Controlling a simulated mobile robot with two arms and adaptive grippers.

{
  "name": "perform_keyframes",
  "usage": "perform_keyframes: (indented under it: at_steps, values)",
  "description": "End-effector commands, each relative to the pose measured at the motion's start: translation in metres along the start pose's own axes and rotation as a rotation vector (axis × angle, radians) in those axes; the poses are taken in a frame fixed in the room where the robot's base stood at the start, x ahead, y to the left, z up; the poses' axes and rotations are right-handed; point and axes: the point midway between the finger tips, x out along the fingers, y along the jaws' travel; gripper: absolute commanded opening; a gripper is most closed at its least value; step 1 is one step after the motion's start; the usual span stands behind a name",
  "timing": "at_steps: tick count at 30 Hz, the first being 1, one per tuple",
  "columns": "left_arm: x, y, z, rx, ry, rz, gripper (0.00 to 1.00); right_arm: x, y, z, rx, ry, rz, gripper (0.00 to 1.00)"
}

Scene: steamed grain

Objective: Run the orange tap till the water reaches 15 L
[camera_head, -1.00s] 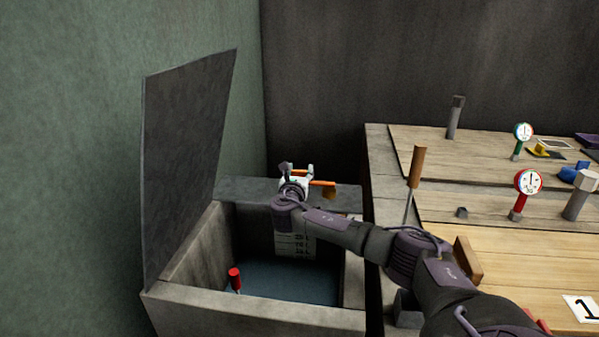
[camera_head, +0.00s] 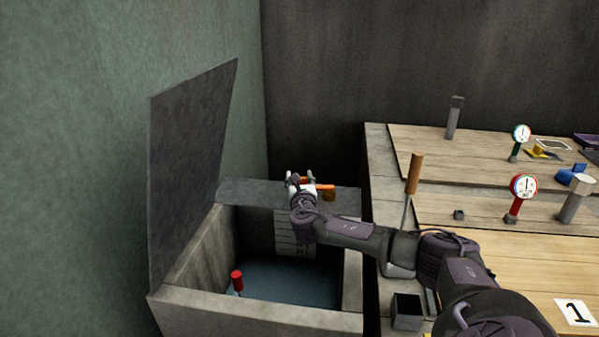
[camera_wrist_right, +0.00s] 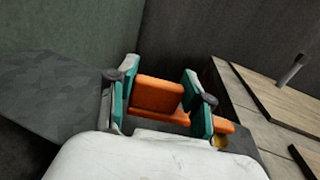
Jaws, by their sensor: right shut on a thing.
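The orange tap (camera_head: 329,193) is at the back rim of a grey open tank (camera_head: 260,315). My right gripper (camera_head: 301,179) is over that rim, shut on the tap's orange handle. In the right wrist view the handle (camera_wrist_right: 158,95) lies between the two green-padded fingers. The water (camera_head: 285,287) in the tank is dark blue and lies low. A white scale plate (camera_head: 290,230) is on the inner back wall; its numbers are too small to read, and my arm covers part of it. No stream of water can be made out. My left gripper is out of view.
The tank's dark lid (camera_head: 185,165) stands open at the left. A red float (camera_head: 237,281) is at the tank's front left. A wooden bench (camera_head: 480,205) at the right bears a red gauge (camera_head: 523,186), a green gauge (camera_head: 521,133) and a wooden-handled tool (camera_head: 414,175).

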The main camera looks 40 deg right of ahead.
Motion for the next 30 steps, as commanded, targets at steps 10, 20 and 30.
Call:
perform_keyframes:
  at_steps: [10, 20, 30]
  values:
    - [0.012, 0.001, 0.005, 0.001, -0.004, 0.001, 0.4, -0.018, -0.004, -0.002, -0.004, 0.0, 0.203, 0.0]
    - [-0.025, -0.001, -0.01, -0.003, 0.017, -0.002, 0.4, -0.029, -0.005, -0.001, -0.002, -0.001, 0.327, 0.0]
    - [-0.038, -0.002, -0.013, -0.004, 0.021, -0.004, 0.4, -0.031, -0.005, 0.0, 0.001, -0.001, 0.355, 0.0]
